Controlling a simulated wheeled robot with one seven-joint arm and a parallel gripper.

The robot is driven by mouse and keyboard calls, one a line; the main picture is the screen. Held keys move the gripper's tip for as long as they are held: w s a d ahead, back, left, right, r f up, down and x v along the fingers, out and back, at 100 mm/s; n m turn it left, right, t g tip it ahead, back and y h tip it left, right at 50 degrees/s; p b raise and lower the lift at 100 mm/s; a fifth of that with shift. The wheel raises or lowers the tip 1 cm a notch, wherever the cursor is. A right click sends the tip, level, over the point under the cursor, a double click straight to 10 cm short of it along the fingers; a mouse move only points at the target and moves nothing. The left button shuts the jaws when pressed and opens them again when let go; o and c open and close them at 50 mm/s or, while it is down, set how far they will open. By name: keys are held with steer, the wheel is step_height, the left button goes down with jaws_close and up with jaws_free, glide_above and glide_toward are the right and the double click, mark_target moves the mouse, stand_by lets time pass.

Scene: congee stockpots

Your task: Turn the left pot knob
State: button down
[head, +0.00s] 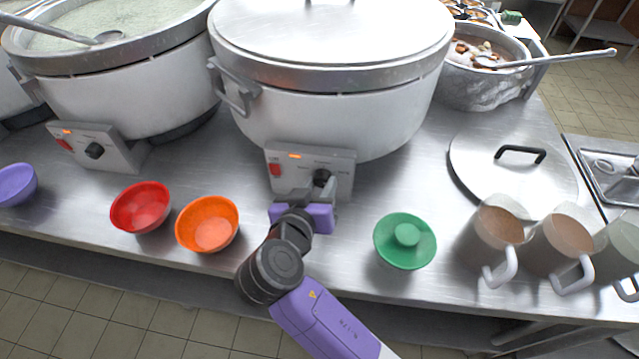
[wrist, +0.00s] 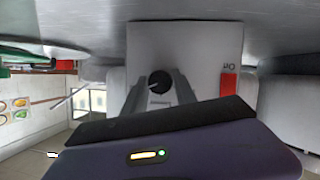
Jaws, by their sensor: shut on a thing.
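The lidded pot (head: 330,100) is a large white cooker in the middle of the head view. My gripper (head: 319,192) is at this knob. In the wrist view the two fingers stand on either side of the black knob (wrist: 159,81) and are shut on it. The open pot (head: 130,90) to the left holds pale congee and a ladle. Its own black knob (head: 95,151) stands free, with a lit lamp beside it.
A red bowl (head: 141,207), an orange bowl (head: 207,224) and a green bowl-like item (head: 405,241) lie along the counter's front, near my arm. Several mugs (head: 497,237) and a loose lid (head: 512,170) are to the right. A purple bowl (head: 16,184) is far left.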

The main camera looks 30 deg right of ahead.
steer(key=n+h+p, duration=0.1)
steer(key=n+h, duration=0.1)
steer(key=n, duration=0.2)
steer(key=shift+a+g+p, duration=0.1)
steer(key=shift+g+p, duration=0.25)
steer(key=shift+g, duration=0.05)
steer(key=n+h, duration=0.2)
steer(key=n, duration=0.1)
steer(key=n+h, duration=0.1)
steer(key=n, duration=0.1)
steer(key=shift+f+p, duration=0.25)
steer(key=shift+p, duration=0.1)
steer(key=shift+n, duration=0.4)
steer(key=c, duration=1)
jaws_free()
steer(key=b+v, duration=0.1)
steer(key=v, duration=0.6)
steer(key=shift+a, duration=0.4)
